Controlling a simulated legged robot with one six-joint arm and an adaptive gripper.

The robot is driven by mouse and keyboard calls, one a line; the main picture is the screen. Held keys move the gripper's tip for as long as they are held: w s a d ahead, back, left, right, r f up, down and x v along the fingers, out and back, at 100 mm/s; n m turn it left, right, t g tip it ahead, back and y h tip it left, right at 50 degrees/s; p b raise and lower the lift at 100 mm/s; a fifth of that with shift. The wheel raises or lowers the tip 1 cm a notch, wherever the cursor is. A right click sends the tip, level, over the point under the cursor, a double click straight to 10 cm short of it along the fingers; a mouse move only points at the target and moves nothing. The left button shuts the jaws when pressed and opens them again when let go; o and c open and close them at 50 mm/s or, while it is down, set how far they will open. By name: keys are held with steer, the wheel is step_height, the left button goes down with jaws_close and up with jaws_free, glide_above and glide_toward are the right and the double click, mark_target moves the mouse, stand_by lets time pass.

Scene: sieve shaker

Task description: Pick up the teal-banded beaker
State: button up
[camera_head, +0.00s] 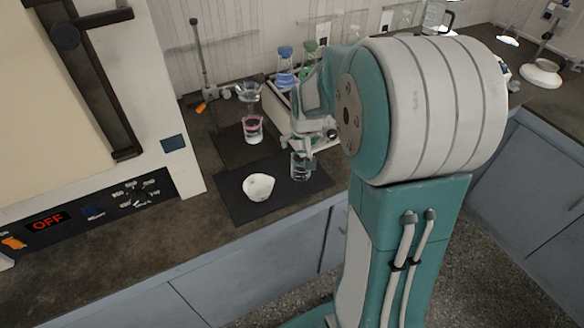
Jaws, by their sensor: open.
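A clear glass beaker (300,170) stands upright on the black mat (226,187), at its right side. A faint teal tint shows near its top, but its band is mostly hidden by my gripper. My gripper (301,149) is open and points down at the top of this beaker. I cannot tell whether the fingers are around it or only above it. A second beaker with a pink band (253,128) stands farther back and to the left.
A white bowl (258,187) sits on the mat, left of the beaker. Flasks with blue (285,68) and green (309,47) contents stand behind. A stand (200,60) is at the back left. A large oven-like unit (100,200) reading OFF fills the left.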

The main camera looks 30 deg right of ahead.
mark_target(300, 157)
steer(key=x, duration=0.9)
steer(key=shift+s+d, duration=0.15)
steer(key=shift+s, duration=0.15)
steer(key=shift+w+d+f, duration=0.1)
steer(key=shift+d+f, duration=0.05)
steer(key=shift+f, duration=0.15)
steer(key=shift+d, duration=0.5)
steer(key=c, duration=1)
steer(key=shift+a, duration=0.4)
